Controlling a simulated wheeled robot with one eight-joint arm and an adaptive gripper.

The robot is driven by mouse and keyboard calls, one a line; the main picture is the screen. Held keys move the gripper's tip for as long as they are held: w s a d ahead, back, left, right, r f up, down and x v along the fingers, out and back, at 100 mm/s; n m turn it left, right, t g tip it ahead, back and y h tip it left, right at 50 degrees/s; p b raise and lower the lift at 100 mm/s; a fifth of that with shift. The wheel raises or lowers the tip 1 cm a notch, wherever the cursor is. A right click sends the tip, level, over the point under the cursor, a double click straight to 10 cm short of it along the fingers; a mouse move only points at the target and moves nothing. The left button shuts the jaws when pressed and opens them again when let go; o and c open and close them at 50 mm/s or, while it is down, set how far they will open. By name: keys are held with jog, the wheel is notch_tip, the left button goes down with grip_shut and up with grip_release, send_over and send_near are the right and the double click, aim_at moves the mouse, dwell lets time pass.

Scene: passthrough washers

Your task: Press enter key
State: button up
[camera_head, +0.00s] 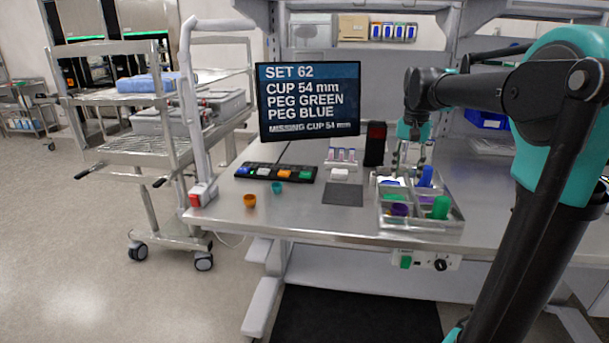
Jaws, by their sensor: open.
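A black keyboard (275,173) with several coloured keys lies on the metal bench, below and in front of the monitor. Its keys include a blue one, an orange one (285,174) and a green one (305,174). The labels are too small to read, so I cannot tell which is the enter key. My gripper (407,168) is open, pointing down over the back of the divided metal tray, well to the right of the keyboard. Whether anything lies between its fingers is hard to see. The monitor (309,100) reads "SET 62", "CUP 54 mm", "PEG GREEN", "PEG BLUE" and "MISSING CUP 54 mm".
The divided tray (418,224) holds green, blue and purple parts. An orange cup (250,200) and a teal cup (277,187) stand in front of the keyboard. A dark square pad (343,194) and a small rack (341,157) lie between keyboard and tray.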

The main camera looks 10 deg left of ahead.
grip_shut()
dwell(1.3)
